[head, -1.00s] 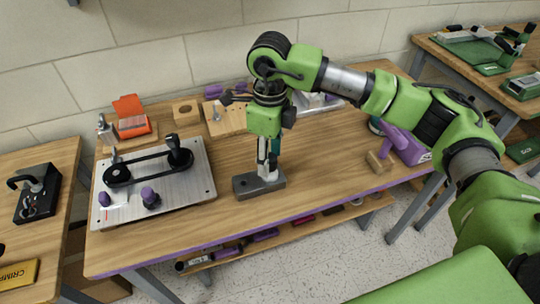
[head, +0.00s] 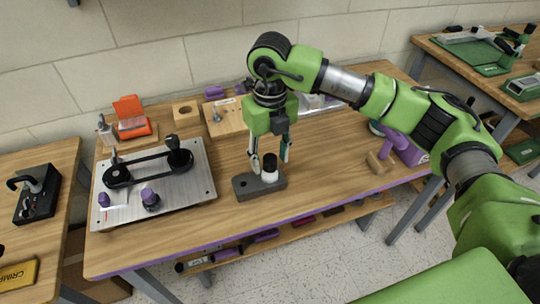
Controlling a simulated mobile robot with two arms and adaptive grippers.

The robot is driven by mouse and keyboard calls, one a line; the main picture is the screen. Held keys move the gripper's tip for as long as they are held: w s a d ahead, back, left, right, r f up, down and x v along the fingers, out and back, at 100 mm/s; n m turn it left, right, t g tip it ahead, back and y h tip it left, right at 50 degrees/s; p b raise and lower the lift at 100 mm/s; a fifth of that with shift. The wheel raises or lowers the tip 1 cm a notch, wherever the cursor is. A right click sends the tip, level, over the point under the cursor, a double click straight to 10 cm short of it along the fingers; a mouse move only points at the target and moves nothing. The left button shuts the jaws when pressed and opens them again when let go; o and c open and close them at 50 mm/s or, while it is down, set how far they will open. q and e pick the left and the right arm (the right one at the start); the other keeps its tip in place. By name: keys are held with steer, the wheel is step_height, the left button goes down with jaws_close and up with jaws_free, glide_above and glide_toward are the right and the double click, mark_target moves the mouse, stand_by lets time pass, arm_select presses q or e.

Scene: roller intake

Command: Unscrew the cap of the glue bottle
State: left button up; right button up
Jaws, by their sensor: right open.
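The glue bottle (head: 269,176) is small and white with a black cap (head: 270,161). It stands upright in a dark grey holder block (head: 243,187) near the front middle of the workbench. My right gripper (head: 269,155) points down over the bottle from above. Its jaws are open, with one finger to the left and one to the right of the cap. I cannot tell whether either finger touches the cap. My left gripper is not in view.
A metal plate with a belt and pulleys (head: 190,199) lies to the left. A wooden board (head: 226,118) and an orange box (head: 131,115) are at the back. A purple tool (head: 404,147) lies to the right. The bench surface just right of the holder is clear.

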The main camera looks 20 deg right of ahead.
steer(key=m, duration=0.5)
steer(key=shift+m, duration=0.3)
steer(key=m, duration=0.3)
steer(key=shift+m+p, duration=0.4)
steer(key=m, duration=0.3)
steer(key=m+p, duration=0.1)
steer(key=m, duration=0.4)
steer(key=shift+p, duration=0.35)
steer(key=shift+m, duration=1.1)
jaws_close()
